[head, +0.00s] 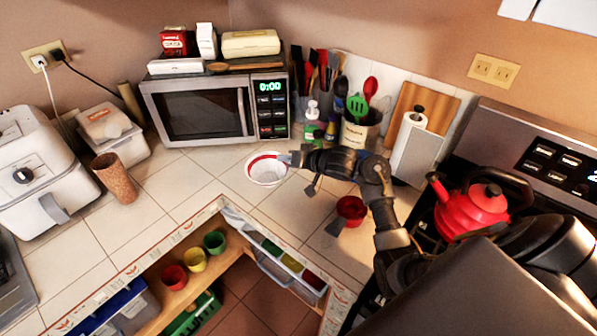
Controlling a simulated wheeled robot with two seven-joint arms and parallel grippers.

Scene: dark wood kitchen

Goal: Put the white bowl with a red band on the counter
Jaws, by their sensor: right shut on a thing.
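The white bowl with a red band (266,174) is in front of the microwave, over the tiled counter (215,168). It looks upright. I cannot tell whether its base touches the tiles. My right gripper (284,159) is shut on the bowl's right rim, with the arm reaching in from the right. The fingertips are small and dark, so the exact grip is hard to see. My left gripper is not in view.
A microwave (205,112) stands behind the bowl and a utensil crock (358,132) behind the gripper. A red cup (351,209) sits near my forearm, and a red kettle (470,208) is on the stove. A brown cup (115,178) stands left. Tiles left of the bowl are clear.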

